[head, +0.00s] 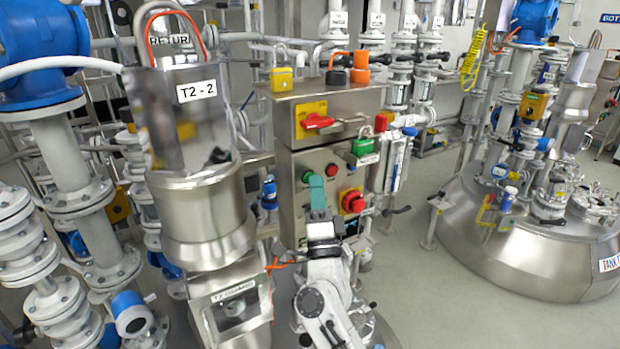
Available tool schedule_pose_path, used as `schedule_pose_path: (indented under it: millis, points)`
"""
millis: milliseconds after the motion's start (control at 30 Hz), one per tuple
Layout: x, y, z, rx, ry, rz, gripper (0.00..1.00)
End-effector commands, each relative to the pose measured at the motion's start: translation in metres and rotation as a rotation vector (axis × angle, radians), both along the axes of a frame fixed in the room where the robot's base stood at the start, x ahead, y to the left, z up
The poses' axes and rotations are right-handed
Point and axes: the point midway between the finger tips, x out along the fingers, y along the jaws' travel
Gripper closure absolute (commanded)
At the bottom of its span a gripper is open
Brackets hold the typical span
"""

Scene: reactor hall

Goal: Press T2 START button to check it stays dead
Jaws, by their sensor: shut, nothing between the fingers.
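A steel control box (334,158) stands in the middle of the head view. Its lower face carries a green button (306,177), partly covered by my gripper, and a red button (332,169) to the right. The lettering by the buttons is too small to read. My gripper (316,180), with teal fingers, is shut and empty, pointing up in front of the box. Its tips overlap the right side of the green button; I cannot tell whether they touch it. A red isolator handle (316,122) on a yellow plate sits above, with a green padlock (366,147) to its right.
A red mushroom knob (353,202) on yellow sits right of my gripper. A steel vessel labelled T2-2 (205,200) stands close on the left. Yellow (281,79) and orange (359,75) padlocks are on top of the box. Floor is open toward the right tank (530,245).

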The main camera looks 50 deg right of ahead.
Motion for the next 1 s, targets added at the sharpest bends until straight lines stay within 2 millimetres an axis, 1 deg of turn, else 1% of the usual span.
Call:
schedule_pose_path:
  millis: [200, 567, 667, 1000]
  points:
    - [-0.010, 0.003, 0.000, 0.001, 0.001, 0.000, 1.00]
    - [-0.013, 0.003, 0.000, 0.000, 0.000, 0.000, 1.00]
    - [-0.018, 0.005, 0.000, 0.001, 0.001, 0.000, 1.00]
    - [-0.048, 0.014, 0.000, 0.000, 0.001, -0.002, 1.00]
